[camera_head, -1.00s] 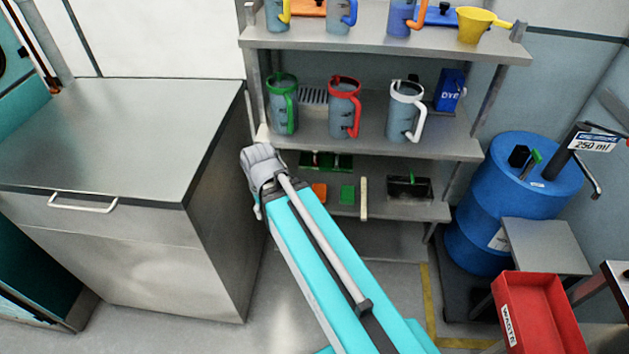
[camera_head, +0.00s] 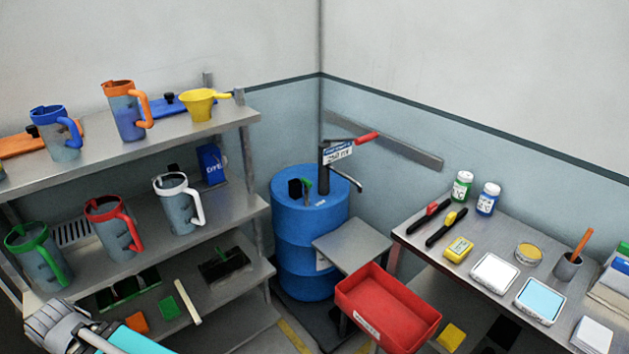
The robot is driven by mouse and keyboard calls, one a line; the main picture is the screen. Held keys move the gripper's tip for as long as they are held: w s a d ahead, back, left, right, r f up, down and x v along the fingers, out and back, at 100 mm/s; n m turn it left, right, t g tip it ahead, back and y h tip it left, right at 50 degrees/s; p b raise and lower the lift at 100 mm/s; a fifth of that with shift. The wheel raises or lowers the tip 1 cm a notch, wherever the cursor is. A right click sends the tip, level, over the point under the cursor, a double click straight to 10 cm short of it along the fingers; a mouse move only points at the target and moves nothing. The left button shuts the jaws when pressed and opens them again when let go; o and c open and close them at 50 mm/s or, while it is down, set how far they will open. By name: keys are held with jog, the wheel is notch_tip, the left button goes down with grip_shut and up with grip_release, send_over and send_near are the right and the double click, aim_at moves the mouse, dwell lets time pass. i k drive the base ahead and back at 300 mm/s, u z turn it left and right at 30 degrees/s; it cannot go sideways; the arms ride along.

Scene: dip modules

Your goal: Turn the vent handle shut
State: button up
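A blue drum (camera_head: 309,225) stands in the corner between the shelf rack and the right-hand bench. A black pump (camera_head: 324,160) with a red-ended lever, a 250 ml sign and a side spout rises from the drum. A grey and teal part of my arm shows at the lower left, well away from the drum. My gripper's fingers are not visible.
A shelf rack (camera_head: 228,205) with several jugs is at left. A small grey stand (camera_head: 352,243) and a red waste bin (camera_head: 388,305) stand in front of the drum. A bench (camera_head: 490,236) with bottles, tools and scales is at right.

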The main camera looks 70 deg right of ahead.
aim_at(308, 183)
jog(key=z, duration=2.3)
jog(key=k, duration=0.65)
jog(key=u, duration=0.05)
jog(key=i, duration=1)
